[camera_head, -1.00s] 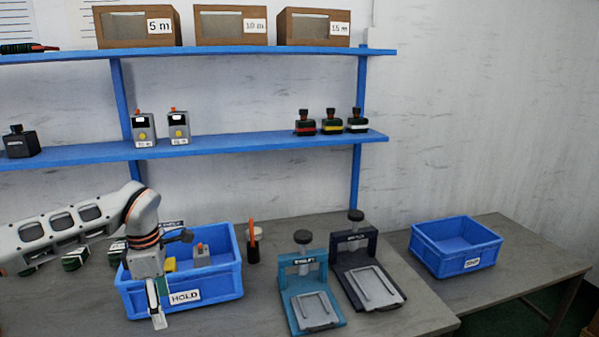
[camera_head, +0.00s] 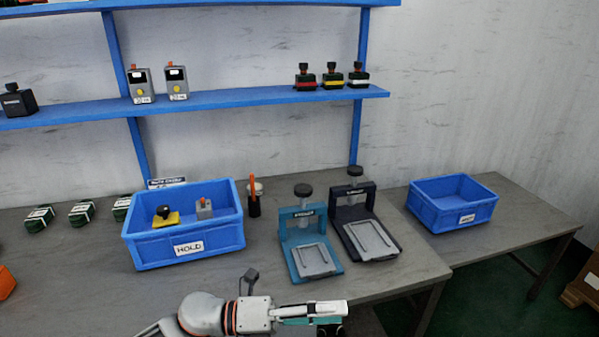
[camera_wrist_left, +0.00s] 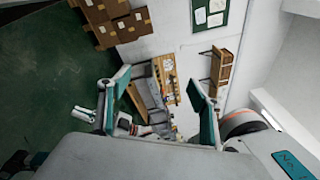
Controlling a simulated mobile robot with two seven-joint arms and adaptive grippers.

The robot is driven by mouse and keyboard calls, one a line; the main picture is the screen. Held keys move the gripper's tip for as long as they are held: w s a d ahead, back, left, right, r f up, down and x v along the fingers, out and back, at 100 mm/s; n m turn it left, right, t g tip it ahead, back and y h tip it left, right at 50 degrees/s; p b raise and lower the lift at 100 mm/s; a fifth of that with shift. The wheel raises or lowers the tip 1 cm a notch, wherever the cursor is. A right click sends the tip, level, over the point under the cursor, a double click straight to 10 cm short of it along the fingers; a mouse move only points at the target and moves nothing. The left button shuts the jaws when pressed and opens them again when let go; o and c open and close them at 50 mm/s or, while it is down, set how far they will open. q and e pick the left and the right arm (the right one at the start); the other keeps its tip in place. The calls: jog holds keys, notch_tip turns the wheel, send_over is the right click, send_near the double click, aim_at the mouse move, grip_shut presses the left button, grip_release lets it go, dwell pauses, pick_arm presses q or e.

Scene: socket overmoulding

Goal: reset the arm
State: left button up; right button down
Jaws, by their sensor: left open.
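My left gripper (camera_head: 318,312) is at the bottom of the head view, in front of the table's front edge and pointing right. In the left wrist view its two teal-padded fingers (camera_wrist_left: 163,115) stand wide apart with nothing between them. It is apart from the blue HOLD bin (camera_head: 187,262) and from the teal press (camera_head: 297,222). My right gripper is in neither view.
The HOLD bin holds a yellow-and-black item (camera_head: 165,217) and a grey item (camera_head: 204,208). A dark press (camera_head: 352,205) stands beside the teal one. Another blue bin (camera_head: 452,204) is on the right table. Green-black pieces (camera_head: 81,212) lie at the left.

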pick_arm(q)
jog(key=w+a+f+n+t+y, duration=0.25)
jog(key=a+n+t, duration=0.35)
jog(key=n, duration=0.5)
jog(key=w+a+f+n+t+y, duration=0.2)
jog(key=a+f+n+t+y, duration=0.15)
jog(key=n+t, duration=0.65)
jog(key=s+a+f+n+g+y, duration=0.3)
jog(key=s+a+f+n, duration=0.4)
jog(key=f, duration=0.4)
jog(key=s+a+f+n+g+y, duration=0.2)
jog(key=s+a+f+n+y, duration=0.4)
jog(key=s+a+f+n, duration=0.1)
notch_tip(320, 180, down, 4)
jog(key=shift+s+a+r+n+g+y, duration=0.3)
jog(key=shift+a+n, duration=0.4)
jog(key=shift+a, duration=0.55)
jog(key=shift+w+f, duration=0.1)
jog(key=shift+f, duration=0.05)
